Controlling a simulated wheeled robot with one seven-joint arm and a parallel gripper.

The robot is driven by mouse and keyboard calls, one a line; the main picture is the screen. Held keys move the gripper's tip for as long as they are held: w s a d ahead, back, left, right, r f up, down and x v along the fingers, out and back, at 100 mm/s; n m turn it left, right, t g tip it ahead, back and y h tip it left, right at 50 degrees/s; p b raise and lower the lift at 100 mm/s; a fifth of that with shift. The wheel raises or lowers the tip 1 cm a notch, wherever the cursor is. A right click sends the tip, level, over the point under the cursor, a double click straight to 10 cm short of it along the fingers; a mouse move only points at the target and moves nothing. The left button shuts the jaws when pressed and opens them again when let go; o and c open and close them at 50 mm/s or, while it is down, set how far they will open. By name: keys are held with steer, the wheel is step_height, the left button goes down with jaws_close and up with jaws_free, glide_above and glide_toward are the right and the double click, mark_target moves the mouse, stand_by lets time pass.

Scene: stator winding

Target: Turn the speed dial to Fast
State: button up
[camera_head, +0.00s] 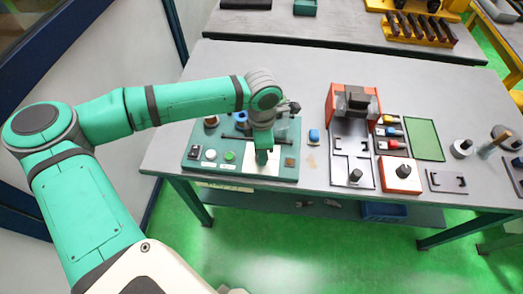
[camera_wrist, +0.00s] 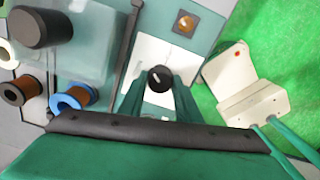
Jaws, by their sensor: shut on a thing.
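The speed dial (camera_wrist: 159,78) is a round black knob with a light pointer mark, on a white plate (camera_wrist: 150,52) of the green control panel. My gripper (camera_wrist: 160,88) has its two green fingers on either side of the dial, shut on it. In the head view my gripper (camera_head: 262,157) points down over the front right of the panel (camera_head: 203,173) and hides the dial. The speed labels cannot be read in either view.
The panel also bears a green button (camera_head: 229,156), a white button (camera_head: 210,154) and an amber lamp (camera_wrist: 185,23). Spools (camera_wrist: 73,98) and a clear cover (camera_wrist: 85,45) stand close by. A blue-topped item (camera_head: 314,136) and an orange machine (camera_head: 353,101) lie to the right.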

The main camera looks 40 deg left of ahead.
steer(key=m, duration=0.5)
steer(key=shift+a+m, duration=0.1)
steer(key=shift+m, duration=2.4)
steer(key=o, duration=1.1)
steer(key=shift+c, duration=0.2)
steer(key=shift+r, duration=0.1)
step_height(320, 180, up, 11)
steer(key=shift+f, duration=0.2)
